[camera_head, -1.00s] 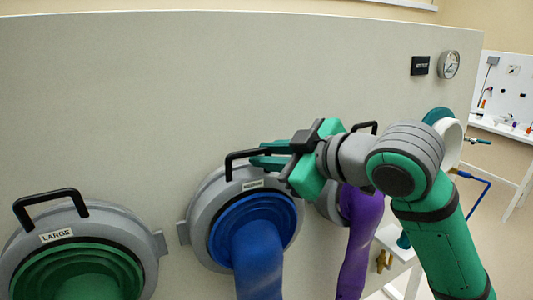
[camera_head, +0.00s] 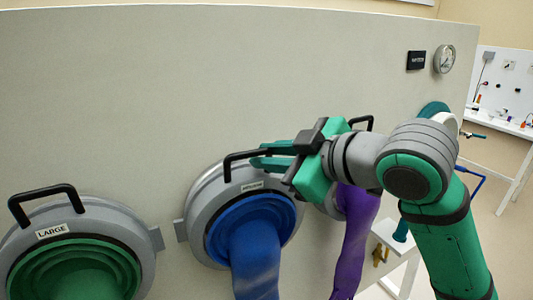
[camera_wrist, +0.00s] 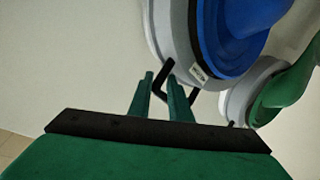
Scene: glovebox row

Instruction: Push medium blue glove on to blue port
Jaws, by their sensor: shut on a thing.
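The medium blue glove (camera_head: 254,258) hangs from the blue port, its ribbed cuff inside the grey ring (camera_head: 199,208). A label, too small to read surely, sits at the ring's top. A black bar handle (camera_head: 228,167) rises above the label. My gripper (camera_head: 270,156) is shut on this handle, with its teal fingers around the bar. In the wrist view, the fingers (camera_wrist: 160,88) straddle the black handle (camera_wrist: 163,72), and the blue glove (camera_wrist: 235,45) fills the upper right. The lower glove lies outside the head view.
A green glove port labelled LARGE (camera_head: 52,231) stands at the left with its own handle. A purple glove (camera_head: 357,225) hangs just right, partly behind my arm. A gauge (camera_head: 444,59) is on the upper right panel.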

